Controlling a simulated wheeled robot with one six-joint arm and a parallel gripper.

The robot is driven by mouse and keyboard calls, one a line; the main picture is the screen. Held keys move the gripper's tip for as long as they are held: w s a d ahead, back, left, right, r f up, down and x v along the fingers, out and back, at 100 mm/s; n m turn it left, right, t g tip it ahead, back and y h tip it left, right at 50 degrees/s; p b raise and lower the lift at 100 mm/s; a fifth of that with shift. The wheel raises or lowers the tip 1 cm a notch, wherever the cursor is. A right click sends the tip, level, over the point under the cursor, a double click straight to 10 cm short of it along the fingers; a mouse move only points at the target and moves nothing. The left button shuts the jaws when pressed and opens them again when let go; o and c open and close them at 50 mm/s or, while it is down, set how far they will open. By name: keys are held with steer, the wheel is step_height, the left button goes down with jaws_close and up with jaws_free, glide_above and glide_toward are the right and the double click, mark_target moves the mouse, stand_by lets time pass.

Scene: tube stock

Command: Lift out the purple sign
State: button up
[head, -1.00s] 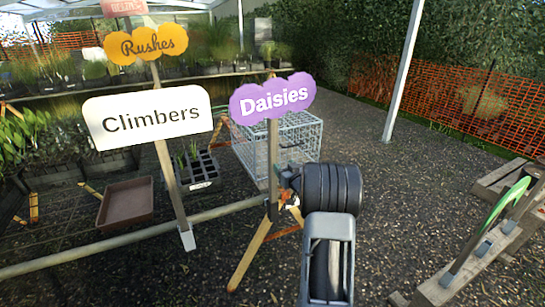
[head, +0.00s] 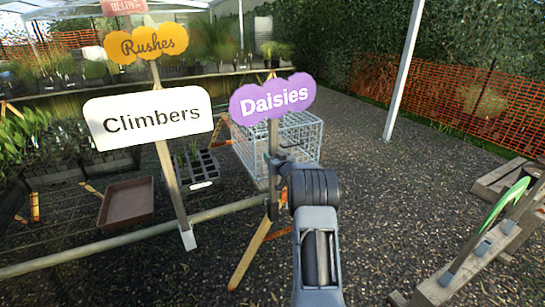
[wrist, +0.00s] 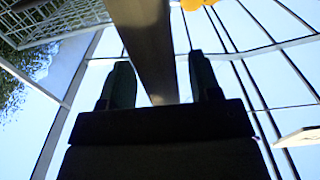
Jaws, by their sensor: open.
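The purple sign (head: 272,98) reads "Daisies" and stands upright on a wooden post (head: 273,140), at the centre of the head view. The post's lower end is at the horizontal pole. My gripper is at the post below the sign board, and its fingers are mostly hidden by my wrist in the head view. In the wrist view my gripper (wrist: 159,85) is open, with one finger on each side of the post (wrist: 143,40). I cannot tell whether either finger touches it. The purple board does not show in the wrist view.
A white "Climbers" sign (head: 148,117) and a yellow "Rushes" sign (head: 146,44) stand close on the left. A wire cage (head: 300,140) is behind the post. A brown tray (head: 126,203) lies at lower left. Open gravel (head: 390,190) lies to the right.

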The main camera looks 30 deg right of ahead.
mark_target(275, 128)
steer(key=c, duration=0.9)
stand_by(0.3)
steer(key=shift+r, duration=0.1)
steer(key=shift+c, duration=0.3)
steer(key=shift+r+p, duration=4)
steer(key=shift+r, duration=2.3)
steer(key=shift+f, duration=0.1)
